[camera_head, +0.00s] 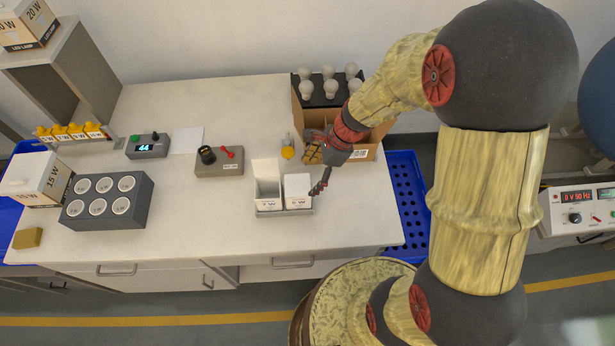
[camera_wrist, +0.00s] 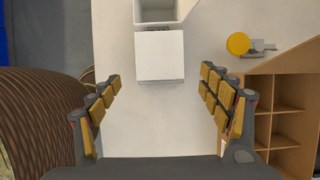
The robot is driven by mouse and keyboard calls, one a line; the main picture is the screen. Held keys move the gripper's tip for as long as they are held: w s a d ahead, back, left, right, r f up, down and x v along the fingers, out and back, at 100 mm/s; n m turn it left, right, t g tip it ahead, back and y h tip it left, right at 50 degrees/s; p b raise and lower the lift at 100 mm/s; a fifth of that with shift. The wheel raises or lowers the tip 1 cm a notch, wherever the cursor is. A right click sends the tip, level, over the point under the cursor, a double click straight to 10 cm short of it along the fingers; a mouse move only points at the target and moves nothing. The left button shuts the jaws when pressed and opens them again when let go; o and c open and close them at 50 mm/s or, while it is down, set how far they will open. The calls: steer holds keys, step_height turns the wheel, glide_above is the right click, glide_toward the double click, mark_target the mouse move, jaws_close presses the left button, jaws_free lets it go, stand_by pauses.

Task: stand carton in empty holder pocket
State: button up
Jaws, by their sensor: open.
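A white closed carton (camera_head: 298,190) stands upright in the right part of a low holder (camera_head: 270,213) near the front of the workbench. A white open carton (camera_head: 267,190), marked 7 W, with its lid raised, stands in the left part. My gripper (camera_head: 317,168) is open and empty, just right of the closed carton. In the wrist view my gripper (camera_wrist: 162,80) has its fingers spread wide, with the closed carton (camera_wrist: 160,57) ahead between their lines and apart from them. The open carton (camera_wrist: 156,12) is beyond it. No empty pocket is visible.
A divided cardboard box (camera_head: 365,150) stands behind my gripper, with a black bulb rack (camera_head: 325,92) beyond. A small yellow-tipped item (camera_head: 288,152) lies behind the cartons. A control box (camera_head: 219,163) and a grey socket block (camera_head: 108,198) are left. The front bench surface is clear.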

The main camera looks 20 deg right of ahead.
steer(key=s+d+r+n+t+h, duration=0.1)
steer(key=s+r+n, duration=0.4)
steer(key=r, duration=0.3)
steer(key=s+d+r+n+t+h, duration=0.2)
steer(key=s+r+n, duration=0.3)
steer(key=r+n, duration=0.3)
steer(key=s+d+r+n+t+h, duration=0.1)
steer(key=s+r+n, duration=0.3)
steer(key=r+n, duration=0.3)
step_height(320, 180, up, 4)
steer(key=shift+s+d+f+t, duration=0.25)
steer(key=shift+s+d+t, duration=0.15)
step_height(320, 180, down, 4)
steer(key=b, duration=0.3)
steer(key=shift+r, duration=0.4)
steer(key=shift+c, duration=0.3)
